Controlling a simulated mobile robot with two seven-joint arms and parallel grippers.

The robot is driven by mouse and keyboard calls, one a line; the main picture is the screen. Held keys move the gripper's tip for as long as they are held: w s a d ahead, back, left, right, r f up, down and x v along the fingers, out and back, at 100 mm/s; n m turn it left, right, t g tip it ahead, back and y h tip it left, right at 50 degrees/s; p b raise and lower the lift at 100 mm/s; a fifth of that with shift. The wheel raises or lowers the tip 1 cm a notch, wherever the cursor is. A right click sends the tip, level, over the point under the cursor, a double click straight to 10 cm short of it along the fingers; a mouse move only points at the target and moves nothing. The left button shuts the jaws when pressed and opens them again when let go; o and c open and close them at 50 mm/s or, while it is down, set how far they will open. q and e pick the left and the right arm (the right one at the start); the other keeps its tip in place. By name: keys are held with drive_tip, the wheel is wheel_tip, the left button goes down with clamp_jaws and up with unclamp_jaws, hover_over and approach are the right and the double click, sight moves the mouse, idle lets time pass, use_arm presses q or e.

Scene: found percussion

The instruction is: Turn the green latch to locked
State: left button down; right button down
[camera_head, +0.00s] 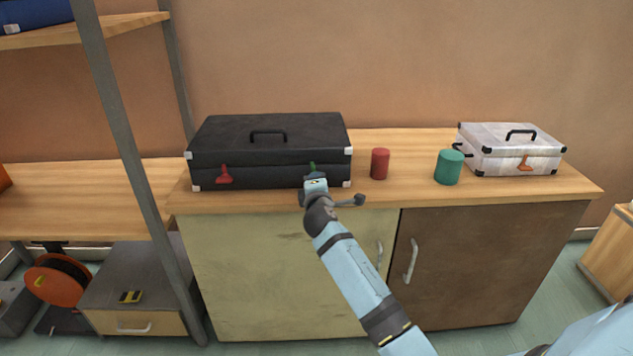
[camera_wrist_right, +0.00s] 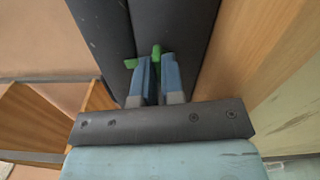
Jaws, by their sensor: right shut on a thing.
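The black case (camera_head: 270,135) lies closed on the wooden worktop, its handle on the lid. Its green latch (camera_head: 313,167) is on the front face, right of the middle, mostly hidden by my right gripper (camera_head: 314,180). In the right wrist view the green latch (camera_wrist_right: 156,52) shows between the fingertips of my right gripper (camera_wrist_right: 158,72), which is shut on it. Another green part (camera_wrist_right: 130,64) sticks out to the left of the fingers. A red latch (camera_head: 224,174) is on the front left of the case. My left gripper is not in view.
A red cylinder (camera_head: 380,163) and a green cylinder (camera_head: 448,167) stand right of the case. A white case (camera_head: 510,148) with an orange latch (camera_head: 525,163) sits further right. A grey shelf post (camera_head: 125,130) rises at the left.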

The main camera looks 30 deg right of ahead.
drive_tip(key=shift+m, duration=0.9)
drive_tip(key=c, duration=1.2)
unclamp_jaws()
drive_tip(key=shift+c, duration=0.2)
drive_tip(key=shift+s, duration=0.1)
